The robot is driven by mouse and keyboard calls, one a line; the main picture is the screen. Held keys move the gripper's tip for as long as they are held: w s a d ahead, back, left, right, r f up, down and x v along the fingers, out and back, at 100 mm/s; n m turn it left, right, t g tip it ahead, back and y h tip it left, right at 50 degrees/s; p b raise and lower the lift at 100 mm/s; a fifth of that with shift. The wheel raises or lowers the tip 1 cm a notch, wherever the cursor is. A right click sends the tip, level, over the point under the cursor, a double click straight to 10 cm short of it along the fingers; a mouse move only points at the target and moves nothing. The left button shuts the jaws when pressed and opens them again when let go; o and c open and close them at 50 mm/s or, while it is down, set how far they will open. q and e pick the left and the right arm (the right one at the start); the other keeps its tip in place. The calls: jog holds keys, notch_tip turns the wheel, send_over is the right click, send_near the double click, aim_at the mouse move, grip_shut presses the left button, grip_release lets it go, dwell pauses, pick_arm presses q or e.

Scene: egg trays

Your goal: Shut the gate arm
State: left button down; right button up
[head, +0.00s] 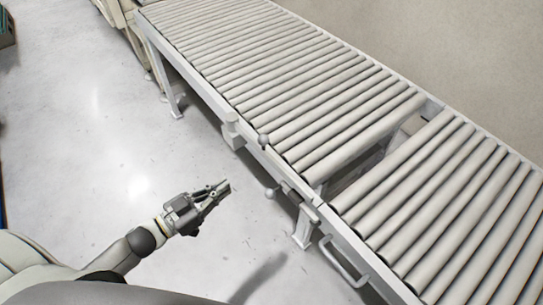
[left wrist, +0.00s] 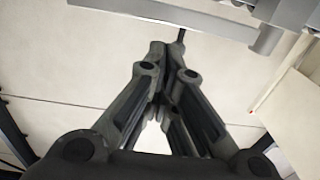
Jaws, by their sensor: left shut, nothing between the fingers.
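My left gripper (head: 226,186) is shut and empty in the head view, over the floor to the left of the roller conveyor's near side and apart from it. In the left wrist view its closed fingertips (left wrist: 166,52) point toward the top. Small fittings with round knobs (head: 263,139) and (head: 270,192) sit along the conveyor's side rail, beside a break between roller sections. I cannot tell for certain which part is the gate arm. A grey bar (left wrist: 185,20) crosses the top of the left wrist view, beyond the fingertips. My right gripper is not in view.
The roller conveyor (head: 215,100) runs diagonally, with a gap (head: 410,124) between its roller sections. A light block (head: 232,128) and a looped handle (head: 345,262) stick out from its side. Open floor (head: 100,120) lies to the left.

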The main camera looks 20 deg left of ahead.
aim_at(269, 159)
pick_arm(q)
jog(key=p+x, duration=0.2)
jog(key=x, duration=1.1)
jog(key=shift+w+d+p, duration=0.2)
jog(key=shift+d+p, duration=0.05)
jog(key=shift+p, duration=0.15)
jog(key=shift+w+d+r+n+t+y, duration=0.1)
jog(key=shift+w+d+n+t+y, duration=0.45)
jog(key=shift+w+y, duration=0.1)
jog(key=w+d+y+b, duration=0.1)
jog(key=w, duration=0.1)
jog(key=w+d+n+y+b, duration=0.1)
jog(key=w+d, duration=0.1)
jog(key=w, duration=0.1)
jog(key=w+d+n+t+y+b, duration=0.1)
jog(key=w, duration=0.2)
jog(key=shift+w+d, duration=0.3)
jog(key=shift+w, duration=0.85)
